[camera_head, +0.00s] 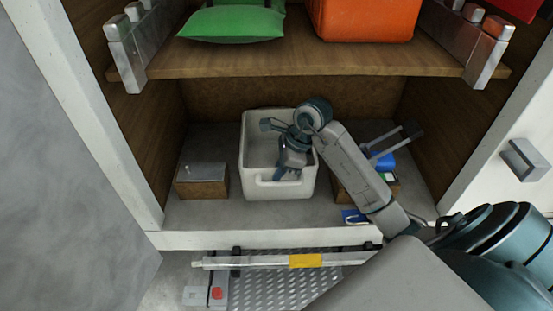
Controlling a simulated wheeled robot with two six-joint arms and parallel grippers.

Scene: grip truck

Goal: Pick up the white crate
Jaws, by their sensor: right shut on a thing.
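The white crate (252,188) stands on the grey floor of the lower compartment, with a handle slot in its front wall. My right arm reaches in from the right, and my right gripper (283,172) is at the crate's front wall, pointing down. It is shut on the crate at or near the front rim; the exact contact is partly hidden by the gripper. The crate looks upright and empty where its inside shows. My left gripper is not in the picture.
A small wooden box (202,188) sits left of the crate. Blue and green items (384,163) lie right of it, partly behind my arm. Above is a wooden shelf (300,62) with a green bag (232,22) and an orange container (366,18). A metal tail step (285,290) is in front.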

